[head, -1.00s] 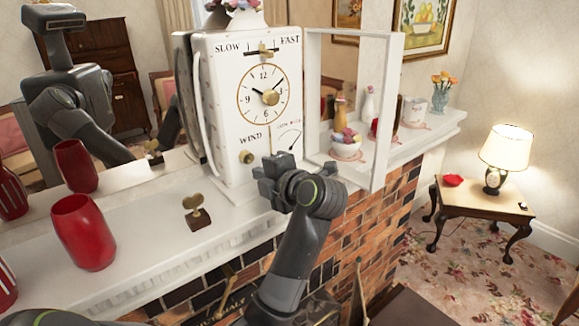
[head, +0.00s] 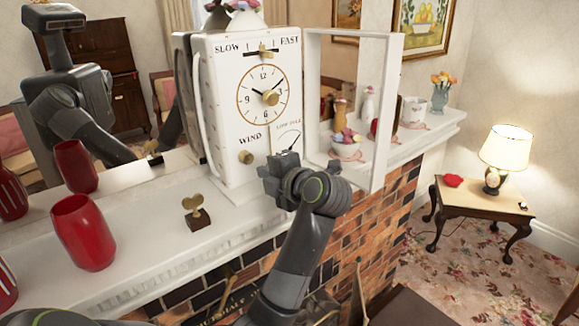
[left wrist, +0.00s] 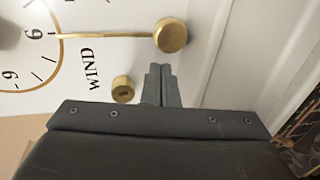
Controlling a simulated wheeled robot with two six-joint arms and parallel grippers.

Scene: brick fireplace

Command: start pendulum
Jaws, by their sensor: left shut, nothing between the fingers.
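The white clock (head: 222,120) stands on the mantel with its glass-framed door (head: 388,120) swung open to the right. Its thin brass pendulum rod (head: 268,143) hangs below the dial; the bob is hidden in the head view. In the left wrist view the round brass bob (left wrist: 171,36) hangs in front of the white clock face. My left gripper (head: 276,163) is shut and empty at the lower front of the clock. In the left wrist view its fingertips (left wrist: 162,72) lie close to the bob; I cannot tell whether they touch.
A brass key on a brown block (head: 197,213) and a red vase (head: 84,233) stand on the mantel to the left. The open door stands right of my gripper. A mirror behind reflects my body. A lamp table (head: 480,200) stands at far right.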

